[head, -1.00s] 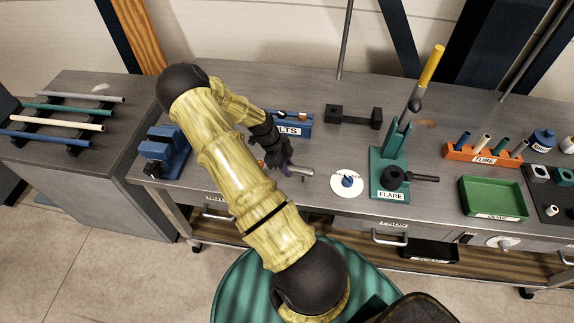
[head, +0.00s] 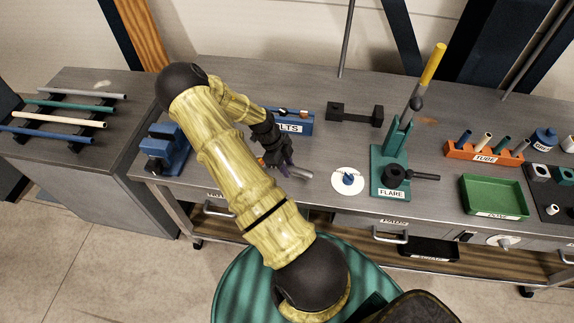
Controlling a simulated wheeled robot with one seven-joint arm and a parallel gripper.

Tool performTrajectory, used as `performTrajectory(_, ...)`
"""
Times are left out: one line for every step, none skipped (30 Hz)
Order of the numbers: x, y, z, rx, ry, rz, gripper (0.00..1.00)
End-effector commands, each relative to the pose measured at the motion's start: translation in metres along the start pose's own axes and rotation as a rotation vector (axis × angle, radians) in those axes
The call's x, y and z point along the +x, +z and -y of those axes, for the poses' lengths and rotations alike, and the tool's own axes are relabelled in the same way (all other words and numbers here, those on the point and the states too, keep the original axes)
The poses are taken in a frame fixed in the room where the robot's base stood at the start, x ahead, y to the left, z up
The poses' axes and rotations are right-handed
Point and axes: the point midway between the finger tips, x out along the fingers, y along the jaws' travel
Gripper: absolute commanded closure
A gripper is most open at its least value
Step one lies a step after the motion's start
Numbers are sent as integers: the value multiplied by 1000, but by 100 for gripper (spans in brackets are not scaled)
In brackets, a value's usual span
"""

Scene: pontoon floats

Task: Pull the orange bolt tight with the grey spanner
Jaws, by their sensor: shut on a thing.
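My gripper (head: 284,166) is low over the front of the bench, left of the white disc, partly hidden by my yellow forearm. It is shut on the grey spanner (head: 303,174); one pale grey end sticks out to the right of the jaws. The rest of the spanner is hidden by the jaws and arm. A small orange patch (head: 261,162) shows just left of the gripper; it is too small and covered to tell whether it is the orange bolt. I cannot tell whether the spanner touches a bolt.
A blue vise (head: 163,150) stands left of the gripper. A blue rack ending in "LTS" (head: 292,126) is behind it. A white disc with a blue part (head: 347,181) and the green FLARE tool (head: 388,175) stand right. A green tray (head: 494,197) lies farther right.

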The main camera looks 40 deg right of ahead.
Motion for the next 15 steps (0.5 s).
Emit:
performTrajectory(-1,0,-1,11,4,-1,100)
performTrajectory(-1,0,-2,17,7,-1,100)
performTrajectory(-1,0,-3,24,11,-1,100)
performTrajectory(-1,0,-4,30,14,-2,100)
performTrajectory(-1,0,-5,37,16,-2,100)
performTrajectory(-1,0,-5,44,19,-2,100)
performTrajectory(-1,0,-6,47,20,-2,100)
performTrajectory(-1,0,-6,50,21,-1,100)
performTrajectory(-1,0,-6,52,22,-1,100)
performTrajectory(-1,0,-6,52,22,-1,100)
performTrajectory(-1,0,-6,52,22,-1,100)
performTrajectory(-1,0,-6,52,22,-1,100)
performTrajectory(-1,1,-6,52,22,-1,100)
performTrajectory(-1,1,-6,52,22,-1,100)
performTrajectory(-1,1,-6,52,22,-1,100)
